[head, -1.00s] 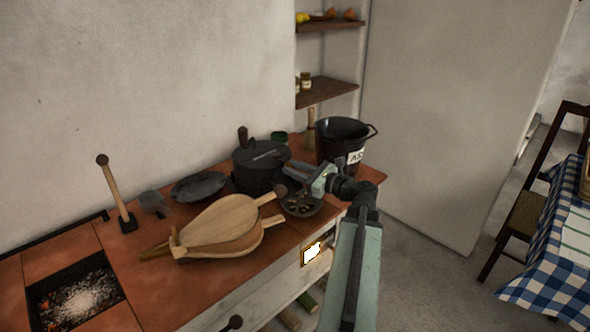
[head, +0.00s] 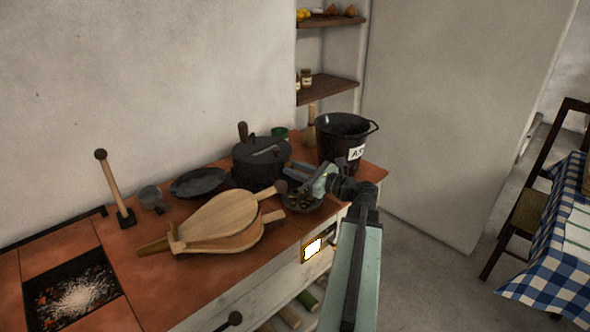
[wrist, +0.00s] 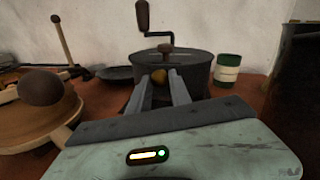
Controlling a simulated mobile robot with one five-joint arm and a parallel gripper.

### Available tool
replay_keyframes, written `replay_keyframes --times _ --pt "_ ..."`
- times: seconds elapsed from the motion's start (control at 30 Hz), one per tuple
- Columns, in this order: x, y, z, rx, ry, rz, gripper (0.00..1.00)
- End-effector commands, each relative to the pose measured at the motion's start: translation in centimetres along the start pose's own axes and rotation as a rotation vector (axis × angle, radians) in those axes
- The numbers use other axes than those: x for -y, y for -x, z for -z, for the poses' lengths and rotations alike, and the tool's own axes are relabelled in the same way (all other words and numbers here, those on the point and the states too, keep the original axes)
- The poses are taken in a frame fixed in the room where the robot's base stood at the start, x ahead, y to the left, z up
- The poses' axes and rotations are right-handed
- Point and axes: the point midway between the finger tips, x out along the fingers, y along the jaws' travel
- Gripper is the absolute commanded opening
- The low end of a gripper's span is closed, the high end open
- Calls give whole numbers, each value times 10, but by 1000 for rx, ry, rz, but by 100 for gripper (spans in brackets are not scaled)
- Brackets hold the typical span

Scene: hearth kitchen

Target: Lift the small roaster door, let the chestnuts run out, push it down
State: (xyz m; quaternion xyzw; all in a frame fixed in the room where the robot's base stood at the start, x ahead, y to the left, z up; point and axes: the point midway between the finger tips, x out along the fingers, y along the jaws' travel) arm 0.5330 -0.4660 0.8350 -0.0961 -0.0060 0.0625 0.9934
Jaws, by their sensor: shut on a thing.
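The roaster (head: 258,168) is a dark round drum with a crank on top. It stands on the tiled counter and also shows in the wrist view (wrist: 195,68). My gripper (head: 290,168) reaches its front right side. In the wrist view the fingers (wrist: 160,84) are closed around a small brass-brown knob (wrist: 158,76) at the drum's front, which looks like the small door's knob. The door panel is hidden behind the fingers, so I cannot tell its height. A dark dish (head: 303,208) with small brownish pieces, apparently chestnuts, sits below my gripper, partly covered.
Wooden bellows (head: 222,222) lie close on the left, handles toward the dish. A black ash bucket (head: 343,140) stands behind on the right, near a green jar (head: 280,133). A dark pan (head: 199,182) lies left of the roaster. An ember pit (head: 75,297) is front left.

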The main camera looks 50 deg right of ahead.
Motion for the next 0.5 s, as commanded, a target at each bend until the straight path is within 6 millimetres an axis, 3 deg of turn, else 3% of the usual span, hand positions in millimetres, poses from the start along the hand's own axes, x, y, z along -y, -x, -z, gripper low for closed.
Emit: replay_keyframes --times 0.03,0.1,0.43,0.47,0.5 --pt "-4 0 17 0 0 -1 0" --pt "-5 1 26 0 0 1 0" --pt "-5 1 27 -5 2 -1 0" --pt "-5 1 27 -6 2 -1 30" --pt "-5 1 27 -5 2 -1 41"
